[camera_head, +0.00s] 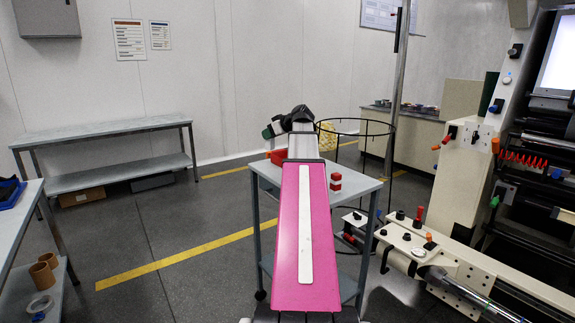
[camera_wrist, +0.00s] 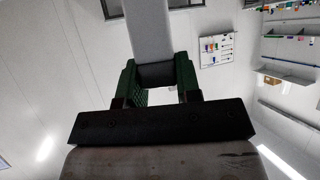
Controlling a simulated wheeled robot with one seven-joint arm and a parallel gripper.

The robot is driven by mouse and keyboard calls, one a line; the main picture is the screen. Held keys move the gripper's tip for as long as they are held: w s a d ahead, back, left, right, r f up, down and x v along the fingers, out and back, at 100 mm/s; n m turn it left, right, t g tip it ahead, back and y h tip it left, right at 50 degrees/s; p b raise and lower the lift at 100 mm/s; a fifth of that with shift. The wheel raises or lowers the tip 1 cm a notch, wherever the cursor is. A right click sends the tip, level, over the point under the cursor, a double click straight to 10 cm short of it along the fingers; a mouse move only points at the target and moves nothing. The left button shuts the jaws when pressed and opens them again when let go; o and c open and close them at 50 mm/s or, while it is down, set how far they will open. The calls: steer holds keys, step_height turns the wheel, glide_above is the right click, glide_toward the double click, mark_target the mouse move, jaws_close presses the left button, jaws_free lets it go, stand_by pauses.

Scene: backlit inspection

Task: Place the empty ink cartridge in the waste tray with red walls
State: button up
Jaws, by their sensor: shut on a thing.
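My gripper (camera_wrist: 157,78) has green fingers and is shut on a long pale grey block, which I take to be the empty ink cartridge (camera_wrist: 149,30). The block runs out of the top of the wrist view. In the head view my gripper (camera_head: 270,131) is above the left back part of a small grey table, tilted to the left; the cartridge cannot be made out there. A red-walled tray (camera_head: 278,157) shows at the table's back left, below my gripper. My arm hides most of it, and its inside cannot be seen.
The small grey table (camera_head: 349,200) also bears small red blocks (camera_head: 335,181). A black wire hoop stand (camera_head: 355,134) is behind it at the right. A large cream machine (camera_head: 455,180) stands at the right.

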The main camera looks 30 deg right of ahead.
steer(key=shift+n+y, duration=0.3)
steer(key=shift+w+d+f, duration=0.95)
steer(key=shift+d+f, duration=0.65)
steer(key=shift+d, duration=0.3)
steer(key=shift+w+d+f, duration=0.9)
steer(key=shift+d+f, duration=0.75)
steer(key=shift+d, duration=0.3)
steer(key=shift+w+d+f, duration=0.95)
steer(key=shift+d+f, duration=0.65)
steer(key=shift+d, duration=0.3)
steer(key=shift+f, duration=0.1)
steer(key=o, duration=0.9)
steer(key=v, duration=1.2)
steer(key=shift+r, duration=0.25)
